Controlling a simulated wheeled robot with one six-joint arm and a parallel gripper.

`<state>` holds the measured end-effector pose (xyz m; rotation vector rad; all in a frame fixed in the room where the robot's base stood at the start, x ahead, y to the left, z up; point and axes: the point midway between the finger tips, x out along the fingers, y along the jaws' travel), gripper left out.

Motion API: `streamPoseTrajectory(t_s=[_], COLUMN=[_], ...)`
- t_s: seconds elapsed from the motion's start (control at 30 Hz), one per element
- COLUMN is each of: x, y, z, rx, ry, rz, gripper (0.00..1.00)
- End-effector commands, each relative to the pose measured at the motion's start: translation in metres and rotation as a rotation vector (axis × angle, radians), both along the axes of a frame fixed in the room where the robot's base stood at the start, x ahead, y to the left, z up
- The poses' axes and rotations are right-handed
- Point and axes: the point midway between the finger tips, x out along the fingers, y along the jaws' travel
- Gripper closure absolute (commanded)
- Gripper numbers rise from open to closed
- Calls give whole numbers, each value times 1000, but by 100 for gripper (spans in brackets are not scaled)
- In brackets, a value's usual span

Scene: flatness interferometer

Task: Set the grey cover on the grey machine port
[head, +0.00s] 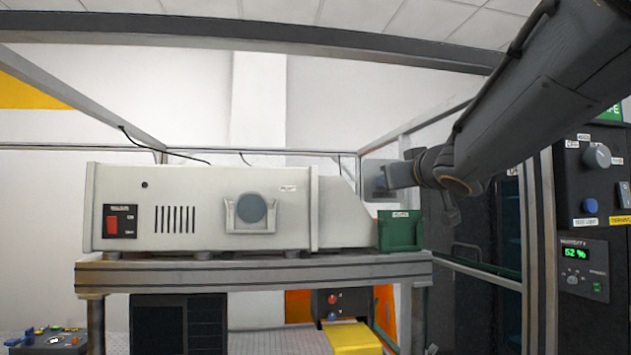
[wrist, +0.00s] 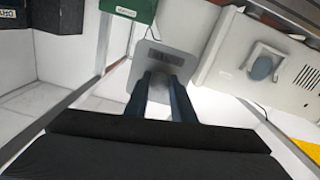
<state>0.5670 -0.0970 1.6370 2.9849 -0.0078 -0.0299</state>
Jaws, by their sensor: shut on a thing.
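The grey cover, a flat plate with rounded corners, is in my gripper (head: 398,177). In the head view the cover (head: 373,169) is held upright just right of the machine's sloping end. In the wrist view my two fingers (wrist: 161,78) meet at the middle of the cover (wrist: 185,63), hiding what they grip. The pale grey machine (head: 205,190) stands on a bench; it also shows in the wrist view (wrist: 225,65), right of the cover. I cannot clearly make out the port. A blue-grey disc (head: 251,208) sits in a bracket on the machine's front.
A green labelled box (head: 400,230) stands on the bench (head: 250,270) at its right end, below the cover. Frame posts and rails surround the bench, with one post (head: 545,240) at right. A dark control panel (head: 585,265) is at far right.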

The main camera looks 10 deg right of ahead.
Motion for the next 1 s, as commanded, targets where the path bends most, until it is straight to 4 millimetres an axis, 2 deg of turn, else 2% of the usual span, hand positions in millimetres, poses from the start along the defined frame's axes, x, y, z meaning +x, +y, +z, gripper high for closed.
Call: streamPoseTrajectory(t_s=[1.0], x=[30], y=[87], z=[3], rx=[1], ry=[0], rz=[4], gripper=[97])
